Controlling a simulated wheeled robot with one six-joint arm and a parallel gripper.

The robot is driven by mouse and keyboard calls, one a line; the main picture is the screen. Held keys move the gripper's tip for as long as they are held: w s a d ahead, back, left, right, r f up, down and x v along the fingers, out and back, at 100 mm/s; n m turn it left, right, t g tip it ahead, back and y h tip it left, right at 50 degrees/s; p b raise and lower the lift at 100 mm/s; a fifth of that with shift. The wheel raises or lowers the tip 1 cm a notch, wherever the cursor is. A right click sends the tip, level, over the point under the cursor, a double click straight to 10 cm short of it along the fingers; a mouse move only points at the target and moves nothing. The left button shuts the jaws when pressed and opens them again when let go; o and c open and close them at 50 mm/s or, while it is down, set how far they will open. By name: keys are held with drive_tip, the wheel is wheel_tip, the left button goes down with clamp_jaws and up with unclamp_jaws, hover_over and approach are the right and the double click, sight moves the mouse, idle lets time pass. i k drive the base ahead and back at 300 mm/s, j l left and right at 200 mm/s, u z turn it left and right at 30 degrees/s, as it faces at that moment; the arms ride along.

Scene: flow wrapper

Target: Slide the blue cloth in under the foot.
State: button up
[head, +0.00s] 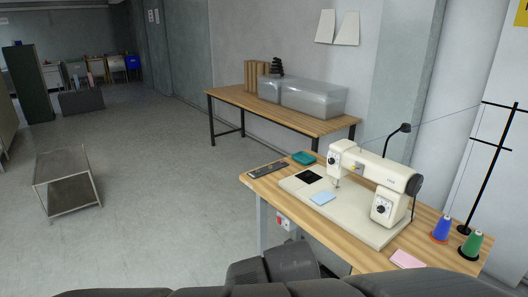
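A small light blue cloth (322,198) lies flat on the cream bed plate (365,225) of the sewing machine, in front of the needle area. The cream sewing machine (375,176) stands on a wooden table at the right. Its foot (337,183) is under the left end of the machine's head, just behind the cloth; the cloth looks apart from it. Whether the foot is raised is too small to tell. My gripper is not in view; only dark grey parts of my own body show along the bottom edge.
A black square (309,176) lies on the bed left of the foot. The wooden table (262,188) also holds a teal box (303,158), a dark strip (268,169), a pink cloth (407,259), blue (441,229) and green (472,243) thread cones and a thread stand (488,165). Floor at left is mostly free.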

sight(321, 199)
drive_tip(key=i+l+u, duration=0.25)
drive_tip(key=i+l, duration=0.25)
drive_tip(key=l, duration=0.2)
drive_tip(key=i+l+u, duration=0.15)
drive_tip(key=l, duration=0.25)
drive_tip(key=i+l+u, duration=0.1)
drive_tip(key=i+l, duration=0.15)
drive_tip(key=l, duration=0.15)
